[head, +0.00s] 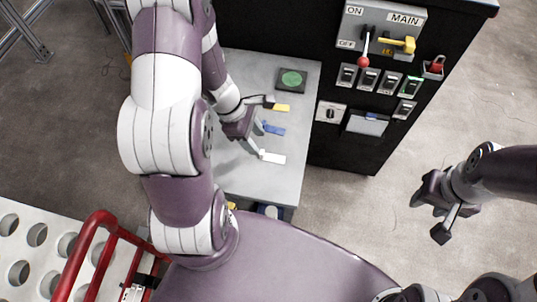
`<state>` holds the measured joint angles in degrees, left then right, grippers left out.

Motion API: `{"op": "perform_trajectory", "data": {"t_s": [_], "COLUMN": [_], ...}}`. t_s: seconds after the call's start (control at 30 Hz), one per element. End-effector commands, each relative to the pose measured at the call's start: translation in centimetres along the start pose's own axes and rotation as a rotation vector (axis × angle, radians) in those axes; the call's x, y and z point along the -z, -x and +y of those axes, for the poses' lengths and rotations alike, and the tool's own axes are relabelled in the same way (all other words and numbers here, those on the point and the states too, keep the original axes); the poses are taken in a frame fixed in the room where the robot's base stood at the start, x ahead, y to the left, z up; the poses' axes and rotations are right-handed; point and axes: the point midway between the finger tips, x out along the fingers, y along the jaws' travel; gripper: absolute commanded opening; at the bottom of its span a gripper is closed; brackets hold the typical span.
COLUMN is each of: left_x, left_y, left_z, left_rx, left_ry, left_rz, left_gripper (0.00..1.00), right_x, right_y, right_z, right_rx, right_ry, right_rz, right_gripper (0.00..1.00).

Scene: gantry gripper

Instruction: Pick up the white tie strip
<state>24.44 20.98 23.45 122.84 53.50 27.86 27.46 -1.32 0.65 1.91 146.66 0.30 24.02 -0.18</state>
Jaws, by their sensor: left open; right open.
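The white tie strip (273,157) lies flat on the light grey table top (262,187), the nearest of a short row. A blue strip (274,129) and a yellow strip (282,108) lie beyond it. My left gripper (262,127) is open over the row. One finger is near the yellow strip and the other is at the left end of the white strip. I cannot tell whether that finger touches it. My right gripper (430,218) is open and empty, off to the right above the floor.
A green round button on a dark plate (291,80) sits at the table's far end. A black cabinet (345,140) with a MAIN switch panel, levers and rocker switches stands along the table's right side. A red-railed cart (75,255) with a perforated white panel is at lower left.

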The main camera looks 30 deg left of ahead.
Motion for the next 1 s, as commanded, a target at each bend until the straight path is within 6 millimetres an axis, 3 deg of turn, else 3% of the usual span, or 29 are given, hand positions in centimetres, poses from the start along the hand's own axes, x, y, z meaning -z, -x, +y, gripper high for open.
{"op": "perform_trajectory", "data": {"t_s": [0.1,0.2,0.47,0.5,0.63,1.0], "left_x": [0.0,0.0,-0.1,-0.1,-0.1,-0.2], "left_y": [-2.7,-4.2,-4.5,-4.5,-4.5,-4.2], "left_z": [-0.5,-0.5,-0.5,-0.5,-0.5,-0.4], "left_rx": [0.006,0.002,0.001,0.001,0.001,0.0], "left_ry": [0.0,-0.001,-0.002,-0.002,-0.002,-0.003], "left_rz": [0.0,0.001,0.001,0.001,0.001,0.001], "left_gripper": [0.51,0.51,0.51,0.45,0.03,0.03], "right_x": [-0.1,-0.2,-0.2,-0.2,-0.2,-0.2], "right_y": [-1.1,-1.6,-1.5,-1.5,-1.5,-1.4], "right_z": [0.0,0.0,0.0,0.0,0.0,0.0], "right_rx": [0.0,0.0,0.0,0.0,0.0,0.0], "right_ry": [0.0,0.0,0.0,0.0,0.0,0.0], "right_rz": [0.0,0.0,0.0,0.0,0.0,0.0], "right_gripper": [0.43,0.43,0.43,0.43,0.43,0.43]}}
